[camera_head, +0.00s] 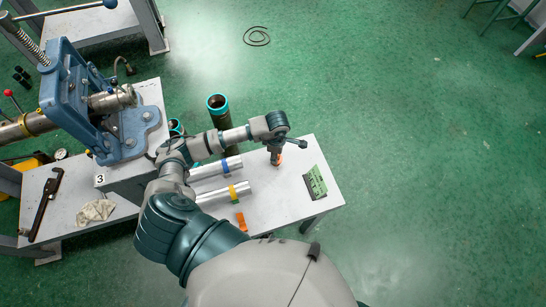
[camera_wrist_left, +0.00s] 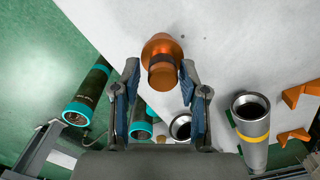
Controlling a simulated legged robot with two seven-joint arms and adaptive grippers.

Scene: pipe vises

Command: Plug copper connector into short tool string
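The copper connector (camera_head: 277,158) stands on the white table under my left gripper (camera_head: 284,148). In the left wrist view the connector (camera_wrist_left: 161,58), with a dark band around it, shows between the tips of the two fingers (camera_wrist_left: 160,75). The fingers are apart, with a gap visible at least on the left side. Two silver tool strings lie on the table left of the connector, one with a blue band (camera_head: 222,166) and one with a yellow band (camera_head: 225,194). The yellow-banded one (camera_wrist_left: 251,112) shows its open end in the wrist view. I cannot tell which is the short one. My right gripper is not in view.
Dark pipes with teal rims (camera_head: 217,104) stand beyond the table. An orange bracket (camera_head: 240,221) lies near the front. A blue pipe vise (camera_head: 85,95) stands at the left. The green floor at right is mostly clear.

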